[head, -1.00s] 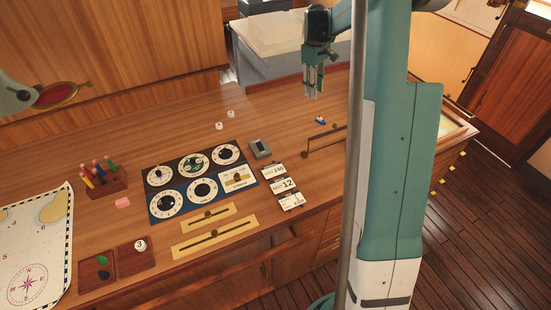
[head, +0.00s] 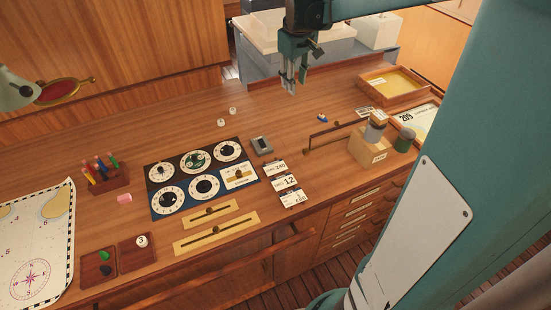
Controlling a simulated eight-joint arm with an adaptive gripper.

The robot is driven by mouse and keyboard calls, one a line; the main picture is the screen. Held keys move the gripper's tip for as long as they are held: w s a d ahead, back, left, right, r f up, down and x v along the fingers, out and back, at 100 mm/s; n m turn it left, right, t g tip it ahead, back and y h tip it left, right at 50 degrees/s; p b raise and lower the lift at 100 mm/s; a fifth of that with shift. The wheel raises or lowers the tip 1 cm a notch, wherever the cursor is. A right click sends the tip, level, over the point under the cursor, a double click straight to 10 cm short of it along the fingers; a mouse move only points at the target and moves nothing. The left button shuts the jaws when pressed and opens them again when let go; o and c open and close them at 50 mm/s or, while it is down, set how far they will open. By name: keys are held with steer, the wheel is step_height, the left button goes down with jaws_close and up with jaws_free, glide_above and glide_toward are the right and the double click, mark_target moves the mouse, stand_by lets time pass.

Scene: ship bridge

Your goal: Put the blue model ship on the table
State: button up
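A small blue and white object, which looks like the blue model ship (head: 322,117), rests on the wooden desk top (head: 185,110), right of the middle and just behind a low dark rail. It is too small to make out detail. My gripper (head: 289,88) hangs above the back part of the desk, fingers pointing down, up and to the left of the ship in the picture. Its two fingers look apart with nothing between them.
The rail (head: 335,132) stands by the ship. To its right are a tan box (head: 367,148), a dark green jar (head: 404,140) and a yellow-lined tray (head: 395,84). A dial panel (head: 200,178), cards (head: 285,182) and a small grey device (head: 262,146) lie left.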

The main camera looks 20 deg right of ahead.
steer(key=s+a+r+m+t, duration=0.1)
steer(key=s+a+r+t, duration=0.2)
steer(key=s+a, duration=1.05)
steer(key=s+a+f+m+t, duration=0.1)
steer(key=s+a+f, duration=0.1)
steer(key=s, duration=0.5)
steer(key=s+a+f+t+y, duration=0.1)
steer(key=s+a+f, duration=0.1)
steer(key=s+a, duration=0.3)
steer(key=shift+s+a+f+m, duration=0.15)
steer(key=shift+s+f+m, duration=0.2)
steer(key=shift+s, duration=0.95)
steer(key=shift+f, duration=0.1)
step_height(320, 180, down, 10)
steer(key=b, duration=1)
